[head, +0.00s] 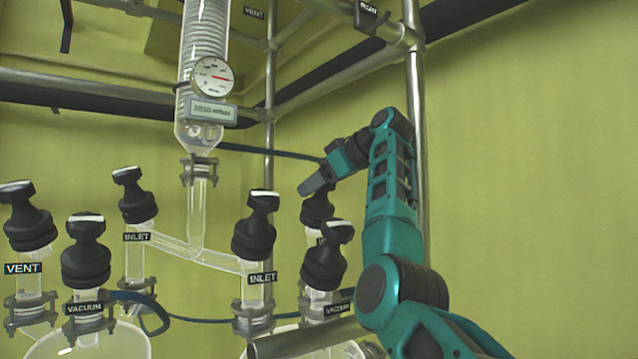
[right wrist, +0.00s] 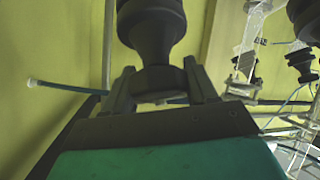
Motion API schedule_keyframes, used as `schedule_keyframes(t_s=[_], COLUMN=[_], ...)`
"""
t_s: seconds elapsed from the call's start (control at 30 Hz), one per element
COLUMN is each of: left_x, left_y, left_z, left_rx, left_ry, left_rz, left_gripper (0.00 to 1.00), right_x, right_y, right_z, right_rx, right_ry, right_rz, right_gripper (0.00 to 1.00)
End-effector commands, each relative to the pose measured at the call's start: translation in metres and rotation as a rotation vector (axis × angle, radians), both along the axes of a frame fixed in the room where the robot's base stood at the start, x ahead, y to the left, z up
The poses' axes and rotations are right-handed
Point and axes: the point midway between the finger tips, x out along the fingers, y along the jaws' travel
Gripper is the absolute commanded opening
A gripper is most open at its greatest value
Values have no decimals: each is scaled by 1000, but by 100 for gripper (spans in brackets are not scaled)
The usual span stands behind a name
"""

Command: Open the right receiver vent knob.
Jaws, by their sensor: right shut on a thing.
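The right receiver (head: 345,350) shows at the bottom of the head view. Its black vent knob (head: 318,208) stands at the back, partly hidden behind the black vacuum knob (head: 325,265); its label is mostly covered. My right gripper (head: 318,186) reaches in from the right and is shut on the top of the vent knob. In the right wrist view, the two fingers (right wrist: 160,84) flank the handle of the vent knob (right wrist: 152,35). How far the knob is turned I cannot tell. My left gripper is not in view.
The right inlet knob (head: 256,228) stands left of the held knob. The left receiver's vent (head: 27,215), vacuum (head: 86,250) and inlet (head: 133,195) knobs are farther left. A glass column with a gauge (head: 212,77) hangs above. A metal post (head: 416,120) stands behind my right arm.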

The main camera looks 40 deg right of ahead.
Motion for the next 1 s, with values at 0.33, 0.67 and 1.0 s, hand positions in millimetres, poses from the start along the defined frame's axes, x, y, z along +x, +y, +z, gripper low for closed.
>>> schedule_keyframes(t_s=[0.33, 0.67, 1.0], left_x=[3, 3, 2], left_y=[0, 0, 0], left_z=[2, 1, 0], left_rx=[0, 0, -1], left_ry=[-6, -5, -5], left_rz=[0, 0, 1], left_gripper=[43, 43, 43], right_x=[0, 0, -3], right_y=[0, 0, -1], right_z=[0, 0, 1], right_rx=[-9, -9, -9], right_ry=[3, 3, 2], right_rz=[14, 13, 12], right_gripper=[27, 74, 78])
